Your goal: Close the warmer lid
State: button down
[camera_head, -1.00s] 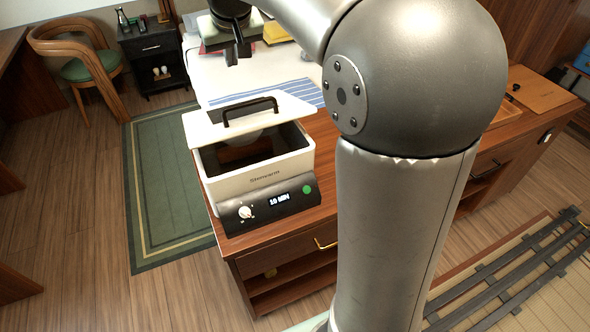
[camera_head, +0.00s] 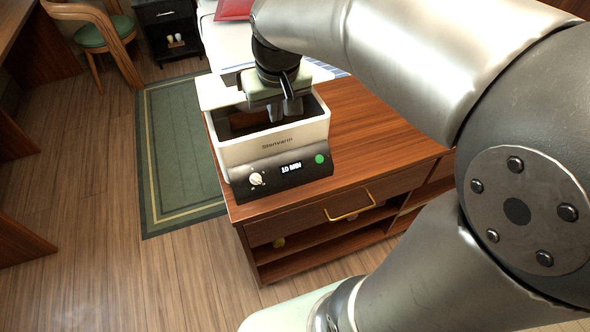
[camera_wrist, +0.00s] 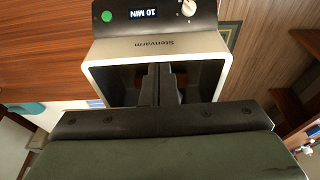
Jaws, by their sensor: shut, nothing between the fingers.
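The warmer (camera_head: 271,148) is a white box with a dark front panel, a knob and a "10 MIN" display, standing on the wooden counter. My gripper (camera_head: 284,112) is over the opening, fingers pointing down. In the wrist view the shut, empty fingers (camera_wrist: 160,85) reach over the dark interior, behind the warmer's front rim (camera_wrist: 155,48). I cannot tell whether they touch anything.
The wooden counter (camera_head: 375,125) is clear to the right of the warmer. Below it is a drawer with a brass handle (camera_head: 349,205) and open shelves. A bed with a red item (camera_head: 233,10) lies behind. A green rug (camera_head: 180,150) and open floor are at left.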

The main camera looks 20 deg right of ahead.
jog(key=s+f+g+b, duration=0.2)
jog(key=s+f, duration=0.9)
jog(key=s, duration=0.5)
jog(key=w+d+r+g+p, duration=0.1)
jog(key=w+r+p, duration=0.4)
jog(key=w+r, duration=1.05)
jog(key=w+d+r+g+p, duration=0.15)
jog(key=w+r+p, duration=0.25)
jog(key=w+r, duration=1.2)
jog(key=shift+s+a+f+b, duration=0.1)
jog(key=shift+s+a+f, duration=0.15)
jog(key=shift+f, duration=2.3)
jog(key=shift+s+a+f+b, duration=0.1)
jog(key=shift+s+f, duration=0.15)
jog(key=shift+f, duration=2.35)
jog(key=shift+s+a+f+b, duration=0.1)
jog(key=shift+s+a+f, duration=0.15)
jog(key=shift+f, duration=2.3)
